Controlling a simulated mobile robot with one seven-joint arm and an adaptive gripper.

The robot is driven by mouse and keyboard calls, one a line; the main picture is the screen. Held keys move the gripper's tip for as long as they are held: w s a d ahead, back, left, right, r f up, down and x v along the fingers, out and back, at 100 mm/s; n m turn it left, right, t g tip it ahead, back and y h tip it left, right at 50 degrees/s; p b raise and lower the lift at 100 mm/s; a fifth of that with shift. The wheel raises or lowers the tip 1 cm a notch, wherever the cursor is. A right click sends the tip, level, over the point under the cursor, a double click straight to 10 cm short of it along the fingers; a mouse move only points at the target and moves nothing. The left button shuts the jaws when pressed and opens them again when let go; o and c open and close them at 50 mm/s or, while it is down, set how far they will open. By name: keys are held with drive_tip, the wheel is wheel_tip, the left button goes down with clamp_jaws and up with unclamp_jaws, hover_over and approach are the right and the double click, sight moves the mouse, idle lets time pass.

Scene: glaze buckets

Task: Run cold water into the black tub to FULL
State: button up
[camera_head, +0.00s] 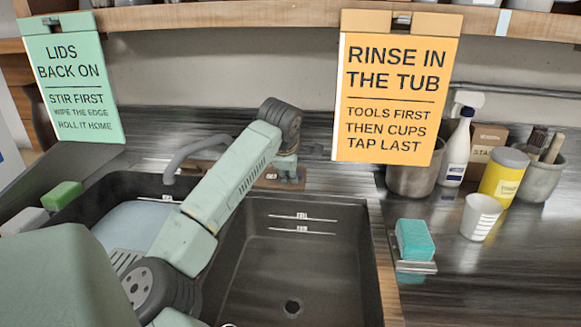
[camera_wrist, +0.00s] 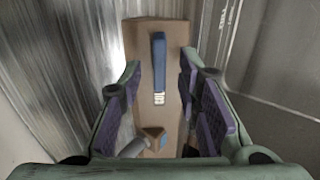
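The black tub (camera_head: 258,270) is the right-hand basin; its bottom and drain hole are bare, with two white marked lines on its back wall. The grey curved spout (camera_head: 195,142) hangs over the left basin. My gripper (camera_head: 288,172) is at the brown tap base (camera_head: 262,180) behind the basins. In the wrist view my gripper (camera_wrist: 161,112) is open, its purple-padded fingers either side of the brown base (camera_wrist: 140,50). A blue bar with a white label (camera_wrist: 158,65) and a small brown block with a blue face (camera_wrist: 152,136) show between the fingers. I cannot tell whether they touch.
The left basin (camera_head: 100,190) holds a pale blue-grey surface, partly behind my arm. A teal sponge (camera_head: 414,240), white cup (camera_head: 480,217), yellow can (camera_head: 503,178), and spray bottle (camera_head: 457,145) stand on the right counter. Two hanging signs, green (camera_head: 75,85) and orange (camera_head: 390,95), hang above.

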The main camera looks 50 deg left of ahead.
drive_tip(key=shift+x, duration=1)
clamp_jaws()
